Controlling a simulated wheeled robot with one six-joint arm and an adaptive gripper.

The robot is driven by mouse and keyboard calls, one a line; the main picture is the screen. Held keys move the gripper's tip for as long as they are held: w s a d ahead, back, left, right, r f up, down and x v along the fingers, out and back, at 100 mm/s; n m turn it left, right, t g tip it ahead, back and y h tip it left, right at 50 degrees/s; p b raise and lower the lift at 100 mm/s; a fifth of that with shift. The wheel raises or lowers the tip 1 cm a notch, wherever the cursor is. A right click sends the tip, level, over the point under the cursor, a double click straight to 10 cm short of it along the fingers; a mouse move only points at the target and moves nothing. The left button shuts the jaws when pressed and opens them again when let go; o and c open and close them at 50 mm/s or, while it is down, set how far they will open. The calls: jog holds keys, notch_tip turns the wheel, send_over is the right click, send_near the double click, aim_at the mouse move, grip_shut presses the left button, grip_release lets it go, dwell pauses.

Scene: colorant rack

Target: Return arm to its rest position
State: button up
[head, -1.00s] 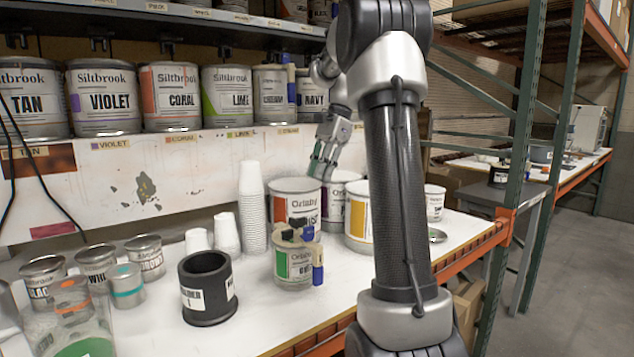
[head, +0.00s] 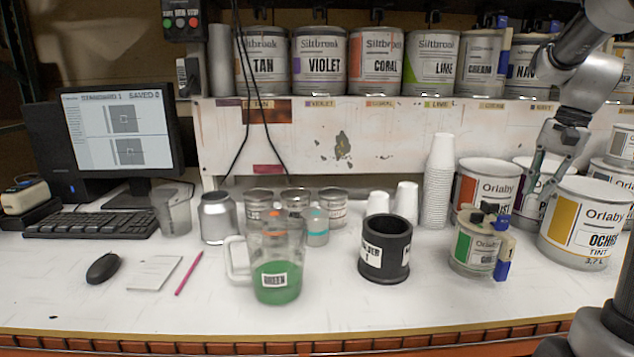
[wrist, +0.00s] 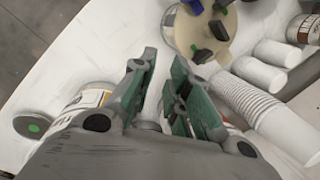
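My gripper (head: 553,168) hangs at the right of the head view, above the bench, in front of the shelf edge and near the large Orlaby cans. In the wrist view my gripper (wrist: 160,95) shows its two green-padded fingers spread apart with nothing between them. The small Orlaby can with a green label (head: 474,243) and a dispenser top with coloured knobs stands on the bench, left of and below my gripper. That dispenser top (wrist: 213,32) also shows in the wrist view, beyond the fingertips.
Large Orlaby cans, including the ochre can (head: 585,222), stand under my gripper. A cup stack (head: 438,185), a black holder (head: 385,248) and a pitcher of green liquid (head: 275,262) stand further left. Siltbrook cans such as VIOLET (head: 319,62) line the shelf.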

jog(key=s+a+f+n+t+h, duration=0.1)
jog(key=s+a+n+t, duration=0.1)
jog(key=s+a+n, duration=0.3)
jog(key=s+a+n+t+h, duration=0.1)
jog(key=s+a+n, duration=0.4)
jog(key=s, duration=0.9)
jog(key=shift+s+a+f+n+t, duration=0.25)
jog(key=shift+a+f+t, duration=0.2)
jog(key=shift+a, duration=0.6)
